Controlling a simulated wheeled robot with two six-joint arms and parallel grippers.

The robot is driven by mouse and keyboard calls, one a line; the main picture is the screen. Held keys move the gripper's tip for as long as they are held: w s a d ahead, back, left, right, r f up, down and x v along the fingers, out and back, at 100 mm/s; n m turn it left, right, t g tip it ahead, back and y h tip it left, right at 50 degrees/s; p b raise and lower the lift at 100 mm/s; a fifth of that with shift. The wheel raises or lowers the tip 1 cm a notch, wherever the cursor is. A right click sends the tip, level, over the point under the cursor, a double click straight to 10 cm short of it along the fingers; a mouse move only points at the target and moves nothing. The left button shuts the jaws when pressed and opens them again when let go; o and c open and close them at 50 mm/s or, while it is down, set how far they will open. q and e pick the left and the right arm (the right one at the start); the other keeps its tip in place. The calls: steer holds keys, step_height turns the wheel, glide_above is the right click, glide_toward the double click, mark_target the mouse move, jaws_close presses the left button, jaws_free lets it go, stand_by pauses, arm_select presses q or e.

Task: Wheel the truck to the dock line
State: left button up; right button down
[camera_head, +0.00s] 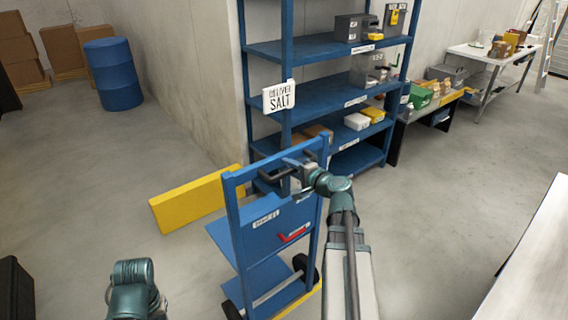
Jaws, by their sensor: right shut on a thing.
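The blue truck (262,229) stands upright in the middle foreground, with dark wheels (304,266) at its foot. It has a white label and a red handle on its panel. My right gripper (297,176) is shut on the truck's dark grip bar near the top of its frame. Part of my left arm shows at the bottom left, but its fingertips are not in view. A short yellow strip (313,296) shows on the floor beside the truck's wheels; I cannot tell whether it is the dock line.
A blue shelf rack (326,97) with boxes stands close behind. A blue drum (113,75) stands at the back left. A white-topped table edge (532,262) is at right. Floor between is clear.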

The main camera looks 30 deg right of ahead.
steer(key=shift+s, duration=0.2)
arm_select(q)
steer(key=shift+s, duration=0.1)
arm_select(e)
steer(key=c, duration=0.7)
jaws_free()
steer(key=shift+c, duration=0.2)
